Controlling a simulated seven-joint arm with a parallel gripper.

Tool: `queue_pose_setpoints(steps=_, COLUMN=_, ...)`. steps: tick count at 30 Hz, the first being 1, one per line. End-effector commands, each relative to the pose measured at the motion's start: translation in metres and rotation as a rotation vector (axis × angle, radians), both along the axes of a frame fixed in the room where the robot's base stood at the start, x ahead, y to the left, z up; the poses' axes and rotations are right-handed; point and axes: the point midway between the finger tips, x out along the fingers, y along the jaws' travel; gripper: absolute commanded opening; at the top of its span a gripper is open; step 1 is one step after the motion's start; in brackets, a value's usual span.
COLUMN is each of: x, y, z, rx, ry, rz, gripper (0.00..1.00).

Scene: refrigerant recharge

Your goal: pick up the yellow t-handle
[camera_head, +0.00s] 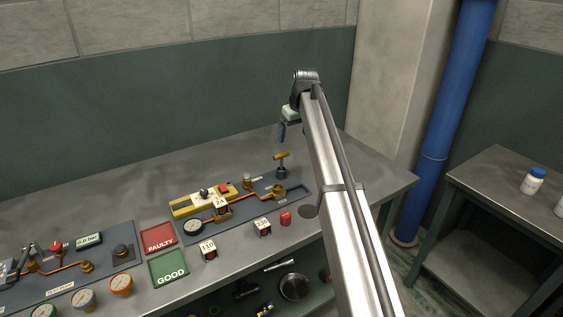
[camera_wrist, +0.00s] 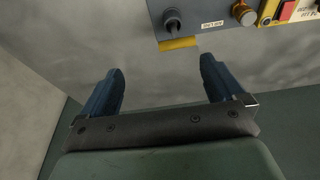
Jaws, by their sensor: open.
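The yellow t-handle (camera_head: 281,156) stands on a dark stem at the back of the right-hand blue-grey panel. In the wrist view the yellow t-handle (camera_wrist: 178,43) shows as a short bar at the panel's edge, beside a round dark fitting. My gripper (camera_head: 282,132) is above the bench, behind the handle in the head view. In the wrist view my gripper (camera_wrist: 161,65) has its two blue fingers wide apart with nothing between them. The handle appears beyond the fingertips, apart from them.
The panel carries copper pipes, a gauge (camera_head: 194,227) and a yellow manifold (camera_head: 188,206). A red FAULTY tray (camera_head: 158,250) and green GOOD tray (camera_head: 153,284) lie left. Small numbered blocks and a red cylinder (camera_head: 285,218) stand in front. The back of the bench is clear.

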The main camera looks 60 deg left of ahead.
Motion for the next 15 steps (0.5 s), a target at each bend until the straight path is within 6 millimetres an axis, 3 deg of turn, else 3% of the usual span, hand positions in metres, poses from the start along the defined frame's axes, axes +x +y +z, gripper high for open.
queue_pose_setpoints(steps=3, x=-0.016, y=0.009, z=0.001, rx=-0.004, ry=0.013, rz=0.029, gripper=0.96)
queue_pose_setpoints(steps=8, x=-0.019, y=0.012, z=-0.007, rx=-0.005, ry=0.014, rz=0.034, gripper=0.96)
queue_pose_setpoints(steps=15, x=-0.018, y=0.021, z=-0.041, rx=-0.006, ry=0.015, rz=0.032, gripper=0.96)
